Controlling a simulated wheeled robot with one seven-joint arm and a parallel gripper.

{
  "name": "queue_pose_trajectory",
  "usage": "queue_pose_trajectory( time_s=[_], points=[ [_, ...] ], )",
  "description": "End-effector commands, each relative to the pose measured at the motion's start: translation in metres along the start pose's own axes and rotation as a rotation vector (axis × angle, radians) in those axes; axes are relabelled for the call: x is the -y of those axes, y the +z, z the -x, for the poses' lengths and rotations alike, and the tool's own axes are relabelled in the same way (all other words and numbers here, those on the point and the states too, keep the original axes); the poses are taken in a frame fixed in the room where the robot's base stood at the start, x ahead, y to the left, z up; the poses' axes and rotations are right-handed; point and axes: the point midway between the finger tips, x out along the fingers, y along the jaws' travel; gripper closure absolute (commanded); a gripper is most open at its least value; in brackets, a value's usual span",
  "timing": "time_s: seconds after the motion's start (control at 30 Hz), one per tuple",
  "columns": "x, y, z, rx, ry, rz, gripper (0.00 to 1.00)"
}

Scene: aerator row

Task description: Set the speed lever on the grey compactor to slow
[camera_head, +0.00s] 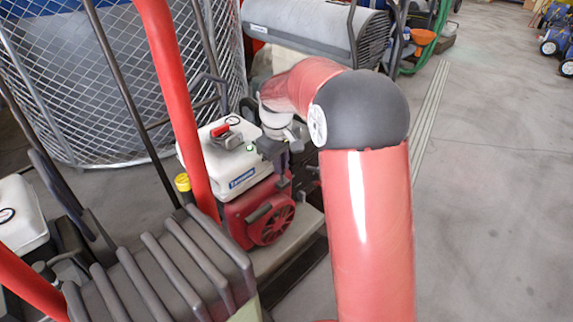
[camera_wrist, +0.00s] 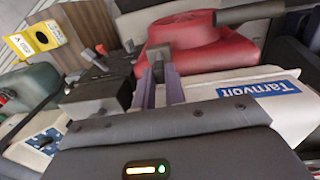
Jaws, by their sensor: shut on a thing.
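In the head view, the engine of a compactor shows a white tank (camera_head: 225,165) with a blue label above a red housing (camera_head: 262,215). My gripper (camera_head: 284,178) is at the right side of this engine, pointing down. In the wrist view, its two pale purple fingers (camera_wrist: 160,80) reach toward the red housing (camera_wrist: 195,45), beside the white tank (camera_wrist: 235,85). The fingers are close together on a small dark grey piece (camera_wrist: 158,57), apparently the speed lever. Its slow and fast marks are not readable, and the fingers hide part of it.
Grey ribbed machine parts (camera_head: 165,265) and a red handle bar (camera_head: 175,100) stand close on the left. A wire mesh cage (camera_head: 110,90) is behind. A grey roller machine (camera_head: 310,25) stands at the back. The floor on the right (camera_head: 490,180) is clear.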

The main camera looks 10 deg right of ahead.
Motion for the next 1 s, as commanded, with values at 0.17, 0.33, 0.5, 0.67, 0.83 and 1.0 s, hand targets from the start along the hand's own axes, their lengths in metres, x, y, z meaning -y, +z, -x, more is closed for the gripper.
queue_pose_trajectory(
  time_s=[0.17,0.33,0.5,0.67,0.83,1.0],
  points=[
    [0.014,-0.001,-0.004,-0.002,0.139,0.005,1.00],
    [0.023,-0.001,-0.006,-0.001,0.239,0.004,1.00],
    [0.027,0.000,-0.006,-0.001,0.305,0.001,1.00],
    [0.030,0.000,-0.006,0.000,0.336,0.000,1.00],
    [0.030,0.000,-0.005,0.002,0.347,-0.001,1.00],
    [0.030,0.000,-0.005,0.002,0.347,-0.001,1.00]
  ],
)
